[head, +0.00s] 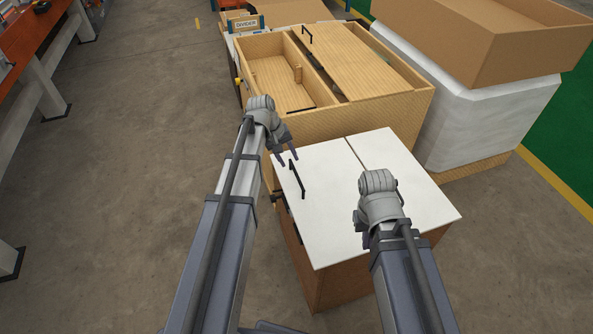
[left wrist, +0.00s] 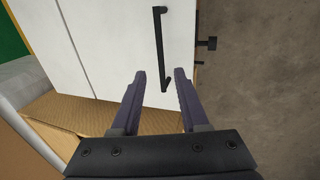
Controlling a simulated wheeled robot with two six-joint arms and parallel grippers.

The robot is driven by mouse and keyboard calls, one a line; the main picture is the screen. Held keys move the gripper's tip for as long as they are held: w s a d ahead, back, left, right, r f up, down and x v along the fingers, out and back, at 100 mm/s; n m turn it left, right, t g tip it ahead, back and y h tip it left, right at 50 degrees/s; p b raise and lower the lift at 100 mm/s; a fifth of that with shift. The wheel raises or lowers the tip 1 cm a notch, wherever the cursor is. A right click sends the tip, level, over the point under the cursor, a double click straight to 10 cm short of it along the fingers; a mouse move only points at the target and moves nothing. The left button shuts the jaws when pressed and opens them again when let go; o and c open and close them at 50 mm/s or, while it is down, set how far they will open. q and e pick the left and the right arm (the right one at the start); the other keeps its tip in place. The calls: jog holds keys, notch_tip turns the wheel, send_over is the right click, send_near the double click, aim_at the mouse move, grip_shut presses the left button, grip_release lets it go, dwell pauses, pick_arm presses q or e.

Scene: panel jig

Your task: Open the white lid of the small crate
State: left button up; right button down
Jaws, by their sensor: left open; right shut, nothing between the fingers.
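The small crate (head: 336,285) is brown with a flat white lid (head: 340,225) that lies shut on top. A dark seam splits the white top. A black bar handle (head: 297,180) stands near the lid's left edge; it also shows in the left wrist view (left wrist: 160,45). My left gripper (head: 288,160) is open and empty, just beyond the handle's far end. In the left wrist view its fingers (left wrist: 164,75) sit either side of the handle's near end, and I cannot tell how high above it. My right gripper (head: 364,240) is over the lid's right part, its fingers mostly hidden by its wrist.
A larger wooden crate (head: 400,118) with an open compartment and its own black handle stands just behind. A white wrapped block under a cardboard box (head: 485,45) stands at the back right. A dark latch (left wrist: 207,43) juts from the small crate's side.

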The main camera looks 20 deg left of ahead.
aim_at(296, 173)
pick_arm(q)
jog(key=b+x, duration=0.6)
jog(key=x, duration=0.1)
grip_shut()
dwell(0.3)
jog(key=shift+r, duration=0.1)
dwell(1.1)
